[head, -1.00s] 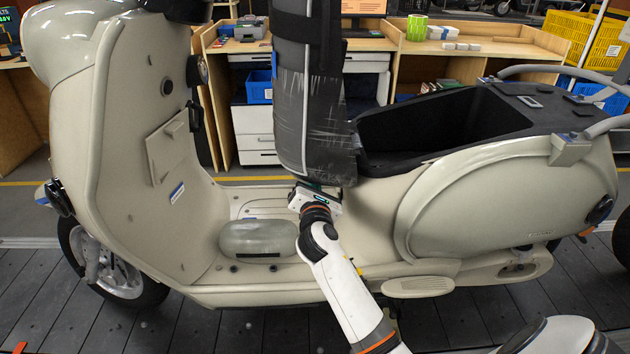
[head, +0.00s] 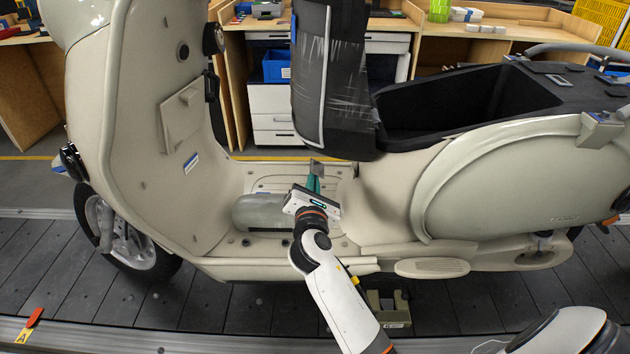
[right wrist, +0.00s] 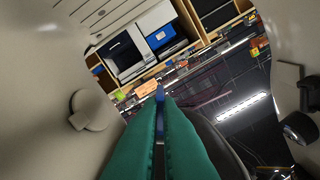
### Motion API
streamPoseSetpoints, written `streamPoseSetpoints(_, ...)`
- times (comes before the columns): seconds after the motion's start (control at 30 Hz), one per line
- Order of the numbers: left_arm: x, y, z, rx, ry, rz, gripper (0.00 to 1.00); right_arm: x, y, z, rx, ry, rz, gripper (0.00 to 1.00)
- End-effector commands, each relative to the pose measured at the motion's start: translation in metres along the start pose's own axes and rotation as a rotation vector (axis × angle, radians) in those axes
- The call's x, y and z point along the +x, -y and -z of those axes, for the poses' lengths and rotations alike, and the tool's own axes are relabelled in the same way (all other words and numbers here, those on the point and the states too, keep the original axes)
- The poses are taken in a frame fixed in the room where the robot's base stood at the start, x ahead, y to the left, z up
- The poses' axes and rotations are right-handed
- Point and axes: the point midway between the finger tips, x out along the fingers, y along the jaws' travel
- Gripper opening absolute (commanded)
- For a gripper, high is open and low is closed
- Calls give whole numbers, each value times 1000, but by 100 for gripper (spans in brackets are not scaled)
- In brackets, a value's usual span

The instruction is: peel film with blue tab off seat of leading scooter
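The scooter's dark seat (head: 312,75) stands raised on its hinge. Wrinkled, shiny clear film (head: 350,95) covers its lower part. My right gripper (head: 315,178) is over the footwell, below and apart from the seat's lower edge, fingers pointing up. In the right wrist view its teal fingers (right wrist: 163,110) are nearly together, with a small blue tab (right wrist: 160,91) at the tips. Whether film runs from the tab to the seat is not clear. The cream scooter body (head: 500,180) fills the head view. My left gripper is out of view.
The open storage well (head: 450,110) lies right of the seat. The front shield (head: 150,130) rises at left. A rounded grey bundle (head: 258,212) lies on the footboard beside my gripper. Workbenches (head: 470,45) stand behind.

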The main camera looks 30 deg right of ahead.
Motion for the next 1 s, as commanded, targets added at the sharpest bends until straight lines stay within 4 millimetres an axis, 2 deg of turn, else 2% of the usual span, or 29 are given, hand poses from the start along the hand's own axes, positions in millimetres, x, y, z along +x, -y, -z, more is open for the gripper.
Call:
streamPoseSetpoints(0.23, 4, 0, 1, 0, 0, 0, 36, -5, 1, -7, 0, 3, 1, 0)
streamPoseSetpoints(0.8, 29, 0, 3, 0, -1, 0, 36, -45, 11, -47, 1, 3, 1, 0)
streamPoseSetpoints(1.0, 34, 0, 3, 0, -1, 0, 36, -55, 14, -56, 0, 3, 0, 0)
